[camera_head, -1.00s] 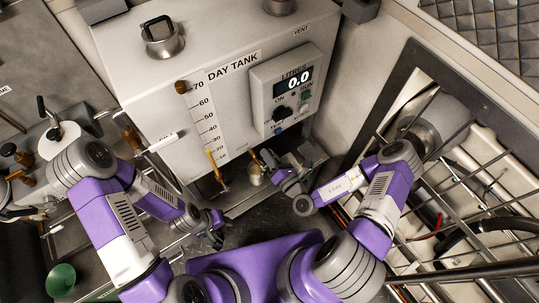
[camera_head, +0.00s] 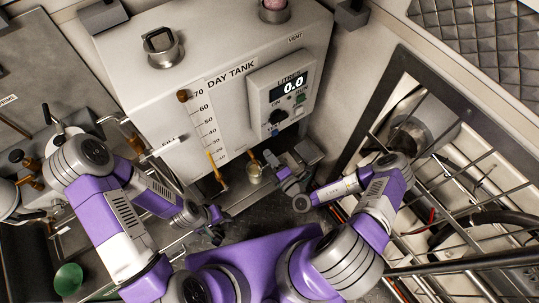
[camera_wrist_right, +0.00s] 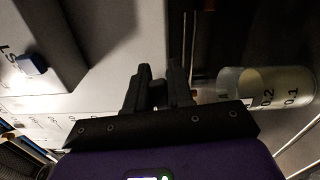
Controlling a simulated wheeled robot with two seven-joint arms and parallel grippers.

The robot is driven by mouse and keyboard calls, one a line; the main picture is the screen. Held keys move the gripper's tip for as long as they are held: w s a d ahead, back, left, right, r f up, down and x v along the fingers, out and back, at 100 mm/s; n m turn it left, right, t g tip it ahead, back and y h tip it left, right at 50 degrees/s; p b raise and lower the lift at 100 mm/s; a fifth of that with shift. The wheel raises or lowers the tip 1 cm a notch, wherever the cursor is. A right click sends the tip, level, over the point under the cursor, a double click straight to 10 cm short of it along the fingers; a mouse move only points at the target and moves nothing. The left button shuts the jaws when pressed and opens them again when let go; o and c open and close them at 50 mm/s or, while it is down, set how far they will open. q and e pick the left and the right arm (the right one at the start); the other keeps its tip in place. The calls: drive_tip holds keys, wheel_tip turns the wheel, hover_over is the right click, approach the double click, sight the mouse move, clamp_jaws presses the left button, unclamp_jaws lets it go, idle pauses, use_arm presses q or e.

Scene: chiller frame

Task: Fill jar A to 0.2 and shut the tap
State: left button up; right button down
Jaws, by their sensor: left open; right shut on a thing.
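The jar (camera_head: 255,174) stands under a brass tap (camera_head: 253,157) at the foot of the day tank (camera_head: 165,95). In the right wrist view the pale glass jar (camera_wrist_right: 265,87) shows its 0.2 and 0.1 marks, right of my fingers; I cannot tell its liquid level. My right gripper (camera_head: 278,168) is beside the jar at the tank's front, shut on what seems to be the tap handle; the fingers (camera_wrist_right: 158,82) hide the held part. The litres display (camera_head: 292,86) reads 0.0. My left gripper (camera_head: 216,222) is open and empty, lower left of the jar.
A second brass valve (camera_head: 218,170) stands left of the jar, below the level scale. A metal rack (camera_head: 440,215) with bars and hoses is on the right. A green funnel (camera_head: 68,279) lies at the lower left. Brass fittings and pipes crowd the left side.

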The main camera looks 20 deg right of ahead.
drive_tip(key=shift+f+m, duration=0.45)
drive_tip(key=shift+m, duration=0.65)
drive_tip(key=shift+f, duration=0.2)
drive_tip(key=c, duration=1.1)
unclamp_jaws()
drive_tip(key=shift+r, duration=0.1)
drive_tip(key=p+v, duration=0.1)
drive_tip(key=v, duration=0.6)
drive_tip(key=shift+s+d, duration=0.1)
drive_tip(key=shift+s, duration=0.2)
